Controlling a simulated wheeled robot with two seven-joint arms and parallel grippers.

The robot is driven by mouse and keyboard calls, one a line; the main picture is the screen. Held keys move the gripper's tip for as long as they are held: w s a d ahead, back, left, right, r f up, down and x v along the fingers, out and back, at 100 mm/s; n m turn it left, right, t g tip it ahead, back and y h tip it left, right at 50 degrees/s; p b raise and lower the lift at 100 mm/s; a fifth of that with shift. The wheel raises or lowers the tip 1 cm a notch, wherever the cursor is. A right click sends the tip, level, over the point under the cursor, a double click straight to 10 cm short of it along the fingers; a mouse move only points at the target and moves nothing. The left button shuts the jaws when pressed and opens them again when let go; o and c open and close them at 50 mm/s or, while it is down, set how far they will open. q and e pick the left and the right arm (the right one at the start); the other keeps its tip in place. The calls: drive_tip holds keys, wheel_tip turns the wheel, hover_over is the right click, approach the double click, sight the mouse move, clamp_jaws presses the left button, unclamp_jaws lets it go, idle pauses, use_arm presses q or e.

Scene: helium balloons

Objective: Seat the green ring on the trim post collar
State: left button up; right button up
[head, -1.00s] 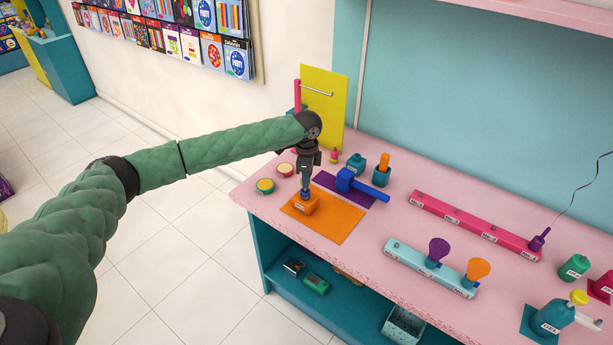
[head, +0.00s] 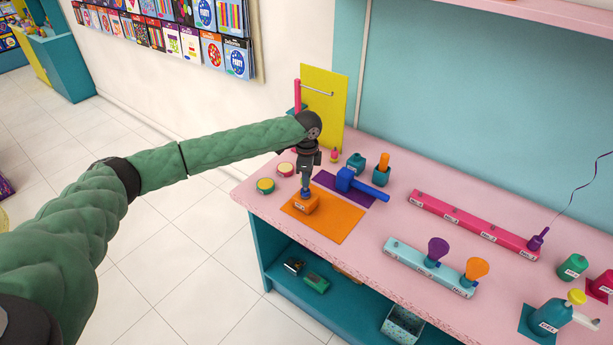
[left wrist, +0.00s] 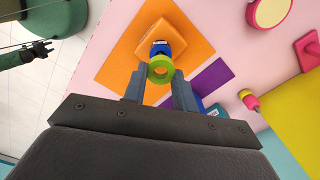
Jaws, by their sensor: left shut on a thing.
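A green ring (left wrist: 160,68) sits between the fingertips of my left gripper (left wrist: 159,80) in the left wrist view, and the gripper is shut on it. Just beyond the ring is a blue collar (left wrist: 160,48) on an orange block (left wrist: 143,36) with a white label. In the head view my left gripper (head: 306,188) points down over the orange block (head: 307,205), which stands on an orange mat (head: 338,222). I cannot tell whether the ring touches the collar. The ring is not distinct in the head view. My right gripper (left wrist: 38,50) shows small at the left of the wrist view.
A blue mallet-shaped piece (head: 365,187) lies on a purple mat beside the orange one. Two round tins (head: 265,186) stand to the left. A yellow panel (head: 325,100) stands behind. Pink (head: 475,225) and pale blue (head: 430,268) rails are to the right.

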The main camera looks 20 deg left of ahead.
use_arm(q)
drive_tip(key=shift+f, duration=1.65)
use_arm(e)
drive_tip(key=shift+f, duration=0.1)
use_arm(q)
drive_tip(key=o, duration=1.1)
drive_tip(key=shift+r+b, duration=0.15)
drive_tip(key=shift+b, duration=0.25)
wheel_tip(320, 180, up, 6)
drive_tip(key=b, duration=0.3)
drive_tip(key=shift+r, duration=0.75)
use_arm(e)
drive_tip(key=shift+w+a+f, duration=0.15)
drive_tip(key=shift+w+f, duration=0.2)
drive_tip(key=shift+w, duration=0.3)
drive_tip(key=shift+w+a+f, duration=0.1)
drive_tip(key=shift+w+f, duration=0.25)
drive_tip(key=shift+w, duration=0.35)
drive_tip(key=shift+w+a+f, duration=0.15)
drive_tip(key=shift+w+f, duration=0.2)
drive_tip(key=shift+w, duration=0.3)
